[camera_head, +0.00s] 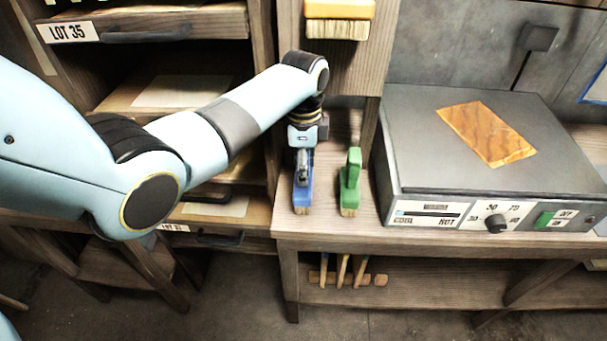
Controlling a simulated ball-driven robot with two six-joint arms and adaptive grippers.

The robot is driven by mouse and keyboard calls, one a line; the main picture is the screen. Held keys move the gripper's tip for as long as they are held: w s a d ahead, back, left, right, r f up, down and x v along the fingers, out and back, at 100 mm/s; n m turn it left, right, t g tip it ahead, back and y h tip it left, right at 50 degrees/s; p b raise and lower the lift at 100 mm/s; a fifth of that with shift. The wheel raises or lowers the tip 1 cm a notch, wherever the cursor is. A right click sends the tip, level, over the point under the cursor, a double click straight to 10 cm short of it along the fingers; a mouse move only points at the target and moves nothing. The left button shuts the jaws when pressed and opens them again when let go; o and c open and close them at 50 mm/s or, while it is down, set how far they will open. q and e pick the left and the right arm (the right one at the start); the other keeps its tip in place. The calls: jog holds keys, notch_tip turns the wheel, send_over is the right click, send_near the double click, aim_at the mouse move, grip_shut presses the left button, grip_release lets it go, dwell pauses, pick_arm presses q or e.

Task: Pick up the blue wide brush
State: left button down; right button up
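The blue wide brush (302,194) stands bristles down on the wooden bench, near its front left corner. My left gripper (302,164) points down right over the brush, at its handle. The gripper hides the upper part of the brush. The fingers are small and dark here, and I cannot tell whether they are closed on the handle. My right gripper is not in view.
A green brush (350,184) stands close to the right of the blue one. A grey hot plate (480,150) with a wooden piece (486,133) fills the bench's right. A yellow brush (339,18) hangs above. Shelves with drawers (175,25) stand left. Several wooden-handled tools (345,275) lie below.

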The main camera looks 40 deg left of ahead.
pick_arm(q)
jog(key=shift+r, duration=0.45)
jog(key=r, duration=0.2)
jog(key=shift+s+d+r, duration=0.2)
jog(key=shift+s+r, duration=0.05)
jog(key=shift+r, duration=0.05)
jog(key=s+d, duration=0.9)
jog(key=s, duration=0.5)
jog(key=shift+s+b, duration=0.4)
jog(key=shift+b, duration=0.05)
